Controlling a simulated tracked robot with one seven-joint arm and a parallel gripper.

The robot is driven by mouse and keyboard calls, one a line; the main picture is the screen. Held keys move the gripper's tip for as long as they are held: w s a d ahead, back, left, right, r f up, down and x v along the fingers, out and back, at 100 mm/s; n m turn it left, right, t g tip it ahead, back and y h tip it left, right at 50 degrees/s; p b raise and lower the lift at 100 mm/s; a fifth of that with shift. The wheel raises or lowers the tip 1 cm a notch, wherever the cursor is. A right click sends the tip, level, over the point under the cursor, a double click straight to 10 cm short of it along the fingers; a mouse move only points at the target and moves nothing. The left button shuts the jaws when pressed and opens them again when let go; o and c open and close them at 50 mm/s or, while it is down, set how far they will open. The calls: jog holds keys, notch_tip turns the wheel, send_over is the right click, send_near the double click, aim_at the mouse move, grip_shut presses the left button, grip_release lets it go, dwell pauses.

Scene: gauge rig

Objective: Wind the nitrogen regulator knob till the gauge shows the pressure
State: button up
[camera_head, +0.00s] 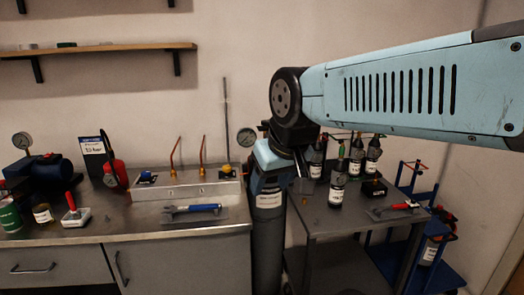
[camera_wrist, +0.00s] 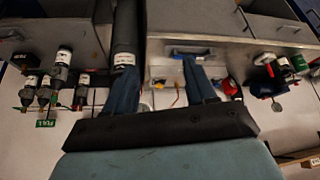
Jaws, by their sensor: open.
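A tall dark gas cylinder (camera_head: 268,245) with a white label stands between the bench and the cart in the head view. It also shows in the wrist view (camera_wrist: 125,30). A round pale gauge (camera_head: 247,137) stands just above and left of its top; its needle is too small to read. My gripper (camera_head: 268,182) hangs in front of the cylinder's top and hides the regulator there; I cannot make out the knob. In the wrist view my gripper's blue fingers (camera_wrist: 158,68) are apart, with nothing held between them. A sign card (camera_head: 93,146) stands on the bench, its text unclear.
The steel bench (camera_head: 150,231) holds a blue-handled wrench (camera_head: 192,208), red headphones (camera_head: 114,172) and a manifold (camera_head: 188,188) with upright copper tubes. The cart (camera_head: 322,224) at right holds several dark bottles. A blue rack (camera_head: 405,240) stands beside it.

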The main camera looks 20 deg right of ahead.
jog(key=shift+o, duration=1.2)
jog(key=w+d+f+n+t, duration=0.1)
jog(key=w+d+n, duration=0.1)
jog(key=w, duration=0.4)
jog(key=w+d+f+n+t, duration=0.1)
jog(key=w+d+f+n, duration=0.1)
jog(key=w, duration=0.5)
jog(key=shift+d+t, duration=0.3)
jog(key=shift+d, duration=0.25)
jog(key=w+d+f+n+t+h, duration=0.3)
jog(key=w+d+f+n+t, duration=0.2)
jog(key=w+d+n, duration=0.4)
jog(key=w+d+f+n+t+h, duration=0.2)
jog(key=w+d+f+n+t, duration=0.3)
jog(key=w+n, duration=0.5)
jog(key=shift+n+g, duration=0.3)
jog(key=shift+g, duration=0.2)
jog(key=x, duration=0.4)
jog(key=d+x, duration=0.1)
jog(key=x, duration=0.7)
jog(key=shift+w+d+f, duration=0.15)
jog(key=shift+d+f, duration=0.05)
jog(key=shift+d, duration=0.15)
jog(key=c, duration=1)
